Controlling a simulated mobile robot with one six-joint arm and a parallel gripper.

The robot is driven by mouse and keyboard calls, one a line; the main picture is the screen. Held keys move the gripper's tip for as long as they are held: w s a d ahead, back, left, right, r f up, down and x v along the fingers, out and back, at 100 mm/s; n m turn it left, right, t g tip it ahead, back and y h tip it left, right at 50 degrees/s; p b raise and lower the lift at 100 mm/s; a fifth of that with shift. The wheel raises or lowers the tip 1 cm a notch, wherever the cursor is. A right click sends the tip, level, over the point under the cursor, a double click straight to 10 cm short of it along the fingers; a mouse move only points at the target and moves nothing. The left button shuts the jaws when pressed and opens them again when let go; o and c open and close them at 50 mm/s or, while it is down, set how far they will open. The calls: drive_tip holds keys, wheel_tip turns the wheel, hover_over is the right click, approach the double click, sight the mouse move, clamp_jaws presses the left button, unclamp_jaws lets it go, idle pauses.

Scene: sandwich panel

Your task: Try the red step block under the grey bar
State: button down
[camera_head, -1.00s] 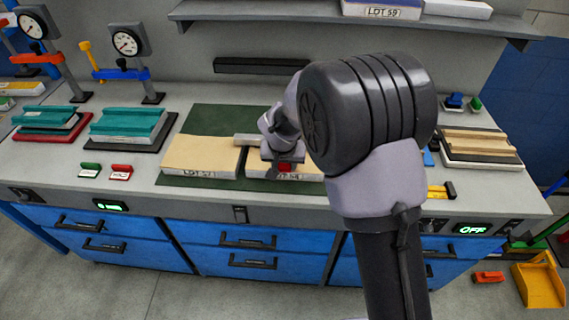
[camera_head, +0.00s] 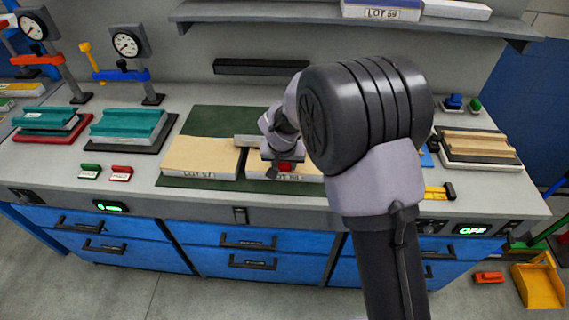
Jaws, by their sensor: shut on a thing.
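My gripper (camera_head: 284,168) is low over the front of the right-hand panel, marked like a lot label (camera_head: 285,177), on the green mat. It is shut on the small red step block (camera_head: 286,167), which shows at its tip. The grey bar (camera_head: 246,140) lies across the back of the panels, and its right part is hidden behind my gripper. The block is in front of the bar and apart from it in the picture. I cannot tell whether the block touches the panel.
The left panel (camera_head: 201,157) lies beside it on the green mat (camera_head: 225,119). Green and red labelled pieces (camera_head: 121,173) sit at the left. Dial gauges (camera_head: 126,43) stand behind teal panels (camera_head: 128,124). A stack of boards (camera_head: 478,147) is at the right. My arm hides the bench middle-right.

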drive_tip(key=shift+w, duration=0.45)
idle(0.7)
idle(0.8)
drive_tip(key=shift+s+b, duration=1.05)
drive_tip(key=shift+s, duration=0.5)
wheel_tip(320, 180, up, 7)
drive_tip(key=p, duration=0.4)
